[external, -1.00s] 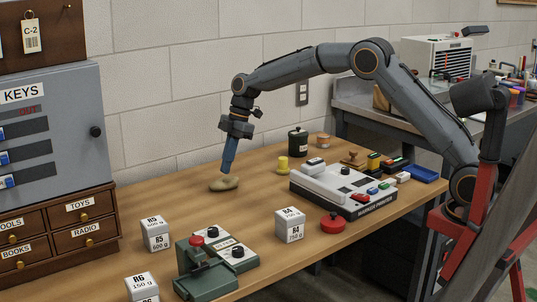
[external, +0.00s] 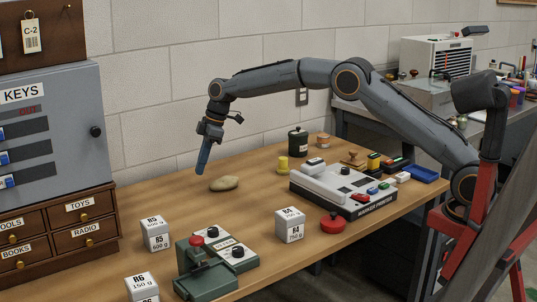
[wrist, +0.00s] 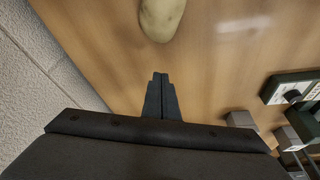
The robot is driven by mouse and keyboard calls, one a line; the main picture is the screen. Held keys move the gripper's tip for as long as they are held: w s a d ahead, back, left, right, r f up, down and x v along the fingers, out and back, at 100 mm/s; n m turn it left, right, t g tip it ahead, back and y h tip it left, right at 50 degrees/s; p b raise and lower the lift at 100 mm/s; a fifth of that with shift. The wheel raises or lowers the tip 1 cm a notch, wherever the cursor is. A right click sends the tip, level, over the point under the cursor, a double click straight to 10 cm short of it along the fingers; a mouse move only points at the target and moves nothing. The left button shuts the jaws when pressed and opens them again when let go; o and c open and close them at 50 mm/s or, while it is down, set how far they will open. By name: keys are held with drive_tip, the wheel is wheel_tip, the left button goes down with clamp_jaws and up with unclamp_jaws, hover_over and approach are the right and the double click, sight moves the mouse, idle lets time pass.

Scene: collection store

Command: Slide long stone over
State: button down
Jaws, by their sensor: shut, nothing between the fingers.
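The long stone (external: 224,183) is a smooth tan oval lying flat on the wooden table, toward the back near the wall. In the wrist view the stone (wrist: 162,17) shows at the top edge, partly cut off. My gripper (external: 201,172) is shut and empty, pointing down just left of the stone, with its tips apart from it and seemingly above the table. In the wrist view the closed fingers of my gripper (wrist: 160,80) point toward the stone with a gap of bare wood between.
Weight blocks R5 (external: 157,234) and R4 (external: 289,225) stand nearer the front, with a green device (external: 205,265) between them. A marker printer (external: 345,190), a yellow knob piece (external: 283,164) and a dark jar (external: 298,142) stand to the right. Wood around the stone is clear.

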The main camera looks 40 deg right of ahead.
sight(234, 178)
drive_tip(key=x, duration=0.6)
drive_tip(key=shift+f, duration=0.15)
drive_tip(key=d, duration=0.1)
drive_tip(key=s+d+p, duration=0.1)
drive_tip(key=shift+d, duration=0.35)
drive_tip(key=shift+s+d, duration=0.15)
drive_tip(key=shift+d, duration=0.4)
drive_tip(key=s+d, duration=0.1)
drive_tip(key=d, duration=0.2)
drive_tip(key=s+d+p, duration=0.1)
drive_tip(key=d, duration=0.1)
drive_tip(key=s+d, duration=0.1)
drive_tip(key=d, duration=0.2)
drive_tip(key=shift+d+p, duration=0.3)
